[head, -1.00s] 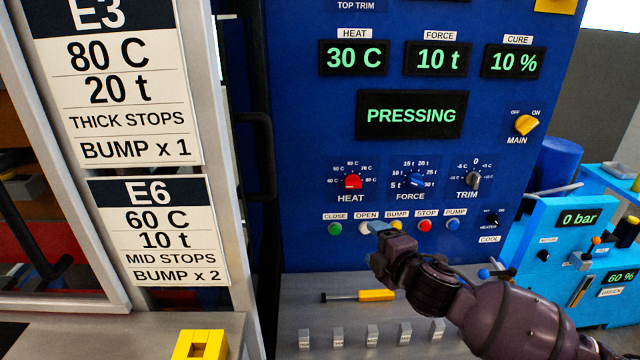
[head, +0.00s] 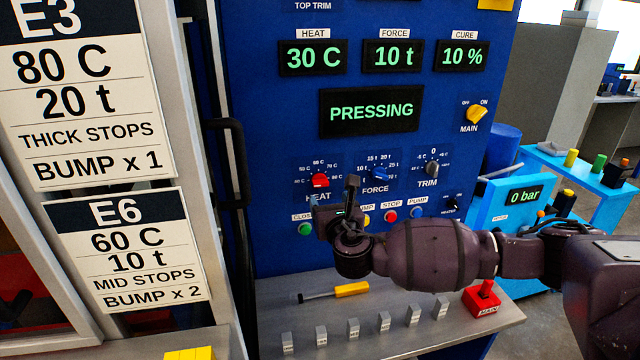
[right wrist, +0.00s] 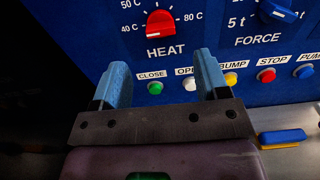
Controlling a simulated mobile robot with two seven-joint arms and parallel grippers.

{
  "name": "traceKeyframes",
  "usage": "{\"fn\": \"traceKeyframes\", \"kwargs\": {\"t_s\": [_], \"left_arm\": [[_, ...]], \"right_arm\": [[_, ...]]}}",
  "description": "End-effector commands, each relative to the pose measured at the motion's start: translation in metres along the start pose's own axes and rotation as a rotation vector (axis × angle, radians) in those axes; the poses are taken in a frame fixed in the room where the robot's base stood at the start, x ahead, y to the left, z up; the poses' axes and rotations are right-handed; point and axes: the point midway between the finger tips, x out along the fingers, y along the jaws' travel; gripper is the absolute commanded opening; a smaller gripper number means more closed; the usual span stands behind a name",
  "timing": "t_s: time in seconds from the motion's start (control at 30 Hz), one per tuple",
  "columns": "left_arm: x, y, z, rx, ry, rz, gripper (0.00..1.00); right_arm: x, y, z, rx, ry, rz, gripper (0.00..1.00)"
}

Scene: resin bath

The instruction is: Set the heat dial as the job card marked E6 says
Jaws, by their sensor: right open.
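The E6 job card (head: 122,250) reads 60 C, 10 t, MID STOPS, BUMP x 2. The red heat dial (head: 319,181) is on the blue press panel, with its HEAT label below. It also shows at the top of the right wrist view (right wrist: 160,24), where its white mark sits at the knob's lower left, toward the 40 C side. The heat display (head: 313,58) reads 30 C. My right gripper (head: 334,196) is open and empty just below the dial, apart from it. Its two blue fingers (right wrist: 162,75) point at the panel. My left gripper is out of view.
The green CLOSE button (right wrist: 155,87) and white OPEN button (right wrist: 190,84) lie between my fingers in the wrist view. The force dial (head: 380,174) is close to the right. A yellow-handled tool (head: 350,290) and several grey blocks lie on the shelf. The status display (head: 371,110) reads PRESSING.

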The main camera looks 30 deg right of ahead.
Motion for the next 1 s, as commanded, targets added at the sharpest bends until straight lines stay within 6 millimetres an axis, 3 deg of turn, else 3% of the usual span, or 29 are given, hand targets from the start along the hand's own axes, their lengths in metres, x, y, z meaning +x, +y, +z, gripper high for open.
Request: {"fn": "traceKeyframes", "kwargs": {"t_s": [0.3,0.5,1.0], "left_arm": [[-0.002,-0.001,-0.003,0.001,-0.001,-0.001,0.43],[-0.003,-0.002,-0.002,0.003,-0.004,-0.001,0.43],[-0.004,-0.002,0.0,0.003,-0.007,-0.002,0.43]], "right_arm": [[0.054,0.0,0.001,0.0,-0.002,-0.001,0.68],[0.076,0.0,0.0,0.002,0.0,0.0,0.68],[0.088,0.0,0.0,0.003,0.001,0.001,0.68]]}}
